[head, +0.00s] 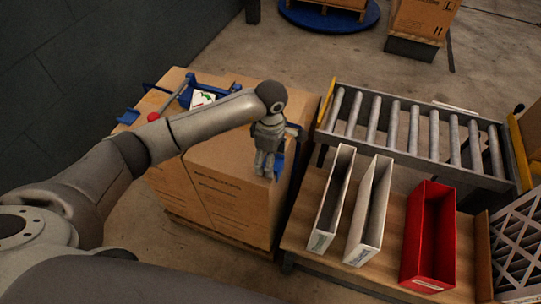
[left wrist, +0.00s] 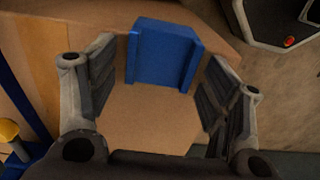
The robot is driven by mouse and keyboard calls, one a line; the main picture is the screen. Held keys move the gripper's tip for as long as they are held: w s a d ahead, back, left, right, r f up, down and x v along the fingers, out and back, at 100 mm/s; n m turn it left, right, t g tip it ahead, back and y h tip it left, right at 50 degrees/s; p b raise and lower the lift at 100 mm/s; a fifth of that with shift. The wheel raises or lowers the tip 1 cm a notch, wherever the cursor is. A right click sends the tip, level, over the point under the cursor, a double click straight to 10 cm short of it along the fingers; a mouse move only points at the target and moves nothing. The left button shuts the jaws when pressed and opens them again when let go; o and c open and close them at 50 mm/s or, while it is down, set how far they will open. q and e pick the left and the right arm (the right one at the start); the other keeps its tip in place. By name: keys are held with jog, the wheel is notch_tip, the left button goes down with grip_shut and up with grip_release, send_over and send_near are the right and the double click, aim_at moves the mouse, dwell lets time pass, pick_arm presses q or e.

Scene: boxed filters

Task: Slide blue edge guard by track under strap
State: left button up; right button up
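A blue edge guard (left wrist: 163,55) sits at the edge of a brown cardboard box top (left wrist: 150,122) in the left wrist view. In the head view the blue edge guard (head: 279,166) shows partly behind my left gripper (head: 266,172), at the box edge facing the roller track (head: 415,135). My left gripper (left wrist: 160,90) is above the box top, with its fingers spread on either side of the guard and a gap to each. Another blue guard (head: 128,117) is at the far left box edge. I cannot clearly make out a strap over the near guard. My right gripper is not in view.
A blue tool with a red knob (head: 154,117) and a white label card (head: 202,98) lie on the box at the back. Two white bins (head: 332,200) and a red bin (head: 430,235) stand on a wooden bench right of the box.

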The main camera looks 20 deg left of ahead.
pick_arm(q)
jog(key=c, duration=0.8)
jog(key=shift+w+d+f+b, duration=0.1)
jog(key=shift+w+b, duration=2.15)
jog(key=shift+w, duration=0.55)
jog(key=shift+w+b, duration=0.2)
jog(key=shift+b, duration=0.1)
